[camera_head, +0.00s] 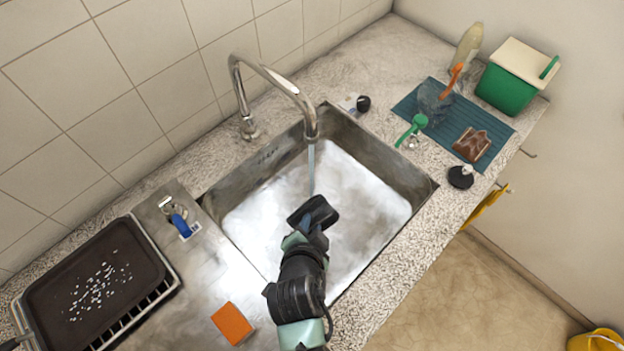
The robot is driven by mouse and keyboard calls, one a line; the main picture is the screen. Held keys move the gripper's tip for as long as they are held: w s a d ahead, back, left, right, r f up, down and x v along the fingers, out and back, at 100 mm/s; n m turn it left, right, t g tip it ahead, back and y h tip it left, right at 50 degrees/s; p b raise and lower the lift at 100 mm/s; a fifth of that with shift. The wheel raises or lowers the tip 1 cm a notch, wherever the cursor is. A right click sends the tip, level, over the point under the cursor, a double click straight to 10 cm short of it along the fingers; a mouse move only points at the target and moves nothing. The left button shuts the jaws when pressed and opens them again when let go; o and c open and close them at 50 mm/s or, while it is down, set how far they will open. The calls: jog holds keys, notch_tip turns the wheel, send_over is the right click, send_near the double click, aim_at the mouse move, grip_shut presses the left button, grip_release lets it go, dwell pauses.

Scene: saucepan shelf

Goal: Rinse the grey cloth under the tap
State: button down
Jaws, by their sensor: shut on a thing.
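The chrome tap (262,72) arches over the steel sink (370,157). A thin stream of water (311,168) runs from its spout down into the basin. My gripper (314,210) is over the basin, near the lower end of the stream. It is seen from above and behind, and its dark body hides the fingertips. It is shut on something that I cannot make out. I cannot pick out the grey cloth anywhere else in view. I cannot tell whether the water touches the gripper or what it holds.
An orange sponge (233,324) lies on the drainboard (205,265), left of my arm. A dark tray (95,283) sits on a rack at left. Right of the sink are a blue mat (487,131) with items, a green caddy (505,92), a bottle (467,47) and a black stopper (461,176).

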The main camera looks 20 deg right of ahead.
dwell(0.5)
jog(key=shift+s+a+r+p, duration=0.25)
jog(key=shift+s+r+p, duration=0.15)
jog(key=shift+r+p, duration=0.45)
jog(key=shift+s+a+r+p, duration=0.25)
jog(key=shift+s+r+p, duration=0.2)
jog(key=shift+r+p, duration=0.4)
jog(key=shift+s+a+r+p, duration=0.25)
jog(key=shift+s+r+p, duration=0.15)
jog(key=shift+r+p, duration=0.45)
